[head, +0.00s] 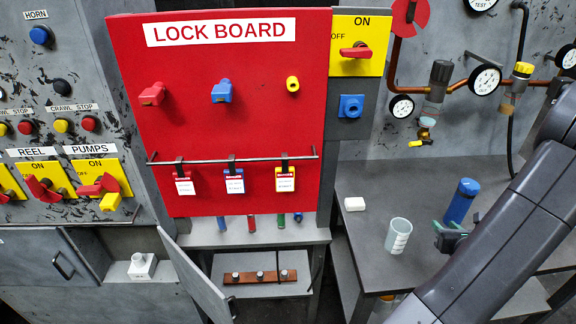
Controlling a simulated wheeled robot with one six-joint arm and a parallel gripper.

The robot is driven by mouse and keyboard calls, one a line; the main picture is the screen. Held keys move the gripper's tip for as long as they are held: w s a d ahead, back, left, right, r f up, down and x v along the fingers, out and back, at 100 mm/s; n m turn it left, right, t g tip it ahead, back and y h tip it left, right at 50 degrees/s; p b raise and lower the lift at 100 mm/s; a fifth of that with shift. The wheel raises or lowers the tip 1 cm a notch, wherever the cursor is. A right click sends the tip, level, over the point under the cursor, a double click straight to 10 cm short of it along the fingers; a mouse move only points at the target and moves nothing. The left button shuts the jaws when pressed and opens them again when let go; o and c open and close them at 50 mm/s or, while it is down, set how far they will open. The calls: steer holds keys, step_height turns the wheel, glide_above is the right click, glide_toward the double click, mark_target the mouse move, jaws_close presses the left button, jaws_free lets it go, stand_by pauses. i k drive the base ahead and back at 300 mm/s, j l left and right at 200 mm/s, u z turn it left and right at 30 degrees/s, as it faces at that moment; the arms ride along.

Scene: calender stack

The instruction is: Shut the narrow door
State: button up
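The narrow door (196,283) is a grey panel below the lock board, standing ajar and angled outward. A small dark handle shows near its lower right edge. Behind it, an open compartment with a grey shelf (262,290) shows. The bottom of the door is cut off by the frame. My gripper (450,236) is at the right, over the grey bench and near a blue bottle, well away from the door.
A brown strip with three knobs (260,277) lies on the shelf. The red lock board (235,120) with hanging tags stands above. The bench (370,255) holds a clear cup (398,236), a white block (354,204) and the blue bottle (461,201). Another grey door (40,262) is at the left.

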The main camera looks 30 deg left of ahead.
mark_target(206, 294)
steer(key=k+u, duration=0.1)
steer(key=u, duration=0.65)
steer(key=k+j+u, duration=0.15)
steer(key=u, duration=0.2)
steer(key=l+u, duration=0.2)
steer(key=u, duration=0.2)
steer(key=i+l+u, duration=0.1)
steer(key=u, duration=0.25)
steer(key=l+u, duration=0.5)
steer(key=u, duration=0.3)
steer(key=l+u, duration=0.1)
steer(key=u, duration=0.25)
